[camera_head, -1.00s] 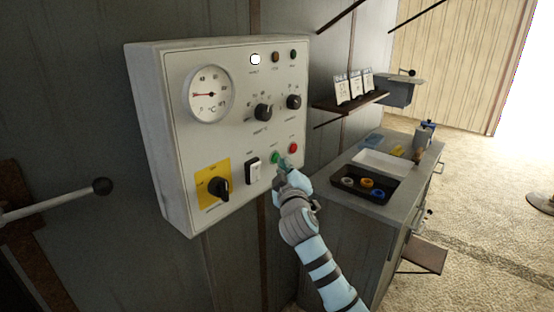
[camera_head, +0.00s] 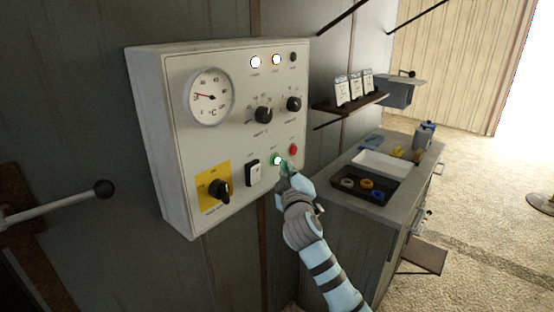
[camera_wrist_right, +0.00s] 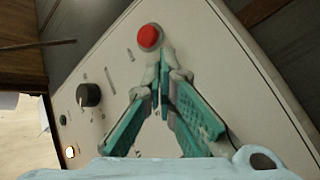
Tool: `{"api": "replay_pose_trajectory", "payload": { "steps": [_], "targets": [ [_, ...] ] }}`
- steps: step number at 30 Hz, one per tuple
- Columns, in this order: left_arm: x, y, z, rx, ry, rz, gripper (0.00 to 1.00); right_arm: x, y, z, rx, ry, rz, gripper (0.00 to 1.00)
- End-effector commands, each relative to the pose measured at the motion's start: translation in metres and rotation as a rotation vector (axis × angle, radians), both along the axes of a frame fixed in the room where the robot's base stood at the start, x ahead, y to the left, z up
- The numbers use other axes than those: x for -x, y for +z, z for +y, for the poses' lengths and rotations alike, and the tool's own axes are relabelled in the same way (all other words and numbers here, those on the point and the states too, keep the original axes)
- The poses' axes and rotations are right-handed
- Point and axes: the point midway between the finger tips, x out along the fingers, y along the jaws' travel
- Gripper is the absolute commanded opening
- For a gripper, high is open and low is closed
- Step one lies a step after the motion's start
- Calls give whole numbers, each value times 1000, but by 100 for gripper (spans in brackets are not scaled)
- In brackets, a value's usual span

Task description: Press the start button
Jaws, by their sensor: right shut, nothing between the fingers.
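The green start button (camera_head: 276,160) is on the lower part of the white control panel (camera_head: 180,130) and glows with a bright centre. My right gripper (camera_head: 286,171) is shut and empty, with its fingertips just right of and below the button; I cannot tell if they touch it. In the right wrist view the shut teal fingers (camera_wrist_right: 160,60) point at the panel face, and the green button is hidden there. The red button (camera_head: 294,149) is up and right of the green one and shows above the fingertips in the wrist view (camera_wrist_right: 149,37). My left gripper is not in view.
The panel carries a dial gauge (camera_head: 209,96), two black knobs, a rocker switch (camera_head: 253,172) and a rotary switch on a yellow plate (camera_head: 220,188). A cabinet (camera_head: 345,222) with trays stands right; a ball-ended lever (camera_head: 103,189) is left.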

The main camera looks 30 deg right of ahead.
Motion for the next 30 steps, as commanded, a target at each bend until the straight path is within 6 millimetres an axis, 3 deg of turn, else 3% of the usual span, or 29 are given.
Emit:
{"api": "replay_pose_trajectory", "payload": {
  "steps": [11,24,30],
  "targets": [
    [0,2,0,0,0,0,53,3,0,-1,-1,0,1,0],
    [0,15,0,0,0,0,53,42,1,-13,2,0,1,0],
    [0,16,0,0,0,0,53,51,0,-15,-1,1,0,0]
  ]
}}
